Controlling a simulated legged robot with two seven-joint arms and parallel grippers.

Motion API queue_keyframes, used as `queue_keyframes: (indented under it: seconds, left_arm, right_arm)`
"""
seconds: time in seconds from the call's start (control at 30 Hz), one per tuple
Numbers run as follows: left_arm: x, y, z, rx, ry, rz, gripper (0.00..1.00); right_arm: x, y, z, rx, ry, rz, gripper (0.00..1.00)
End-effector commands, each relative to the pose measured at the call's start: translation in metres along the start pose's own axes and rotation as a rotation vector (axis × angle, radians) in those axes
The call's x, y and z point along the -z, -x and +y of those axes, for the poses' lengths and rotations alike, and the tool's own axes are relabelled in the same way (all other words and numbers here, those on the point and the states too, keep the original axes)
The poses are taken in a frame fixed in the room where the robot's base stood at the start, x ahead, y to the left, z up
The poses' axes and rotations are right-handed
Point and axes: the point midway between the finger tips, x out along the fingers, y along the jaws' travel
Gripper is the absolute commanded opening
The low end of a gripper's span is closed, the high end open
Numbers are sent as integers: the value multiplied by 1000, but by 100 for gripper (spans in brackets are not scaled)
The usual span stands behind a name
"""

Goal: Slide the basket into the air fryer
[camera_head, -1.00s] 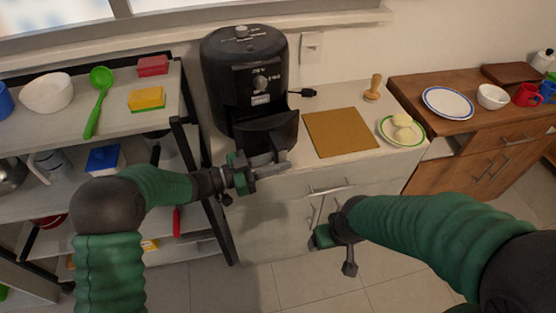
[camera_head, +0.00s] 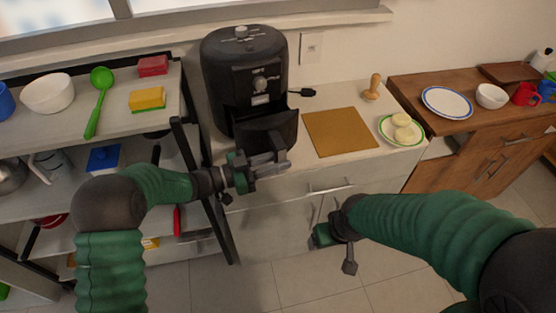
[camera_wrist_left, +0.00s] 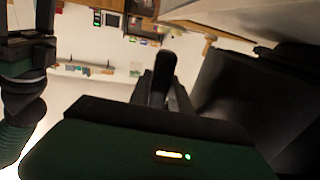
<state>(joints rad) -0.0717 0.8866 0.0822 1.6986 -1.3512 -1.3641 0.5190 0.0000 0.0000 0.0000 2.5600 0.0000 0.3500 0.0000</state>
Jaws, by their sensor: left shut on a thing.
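The black air fryer (camera_head: 243,80) stands on the white counter against the wall. Its basket (camera_head: 268,133) is pulled partly out at the front, below the control knob. My left gripper (camera_head: 272,165) is at the front of the basket and shut on its handle, which is mostly hidden by the fingers. In the left wrist view the fingers (camera_wrist_left: 160,85) close around a dark upright piece, with a large black surface (camera_wrist_left: 240,100) at the right. My right gripper (camera_head: 338,240) hangs in front of the cabinet, away from the fryer; its jaws are unclear.
A brown board (camera_head: 340,132), a wooden pestle-like object (camera_head: 373,87) and a plate with pale food (camera_head: 402,131) lie right of the fryer. A shelf (camera_head: 160,125) with a black frame stands close on the left, holding bowls and sponges.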

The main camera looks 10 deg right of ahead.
Motion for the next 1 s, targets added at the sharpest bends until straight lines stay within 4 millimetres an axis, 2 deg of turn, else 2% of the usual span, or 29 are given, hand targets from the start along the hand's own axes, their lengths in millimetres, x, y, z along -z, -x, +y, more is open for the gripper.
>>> queue_keyframes:
  seconds: [1.0]
  left_arm:
    - [0, 0, -30, 0, -3, 2, 0]
  right_arm:
    - [-1, -5, 0, 0, 0, 0, 77]
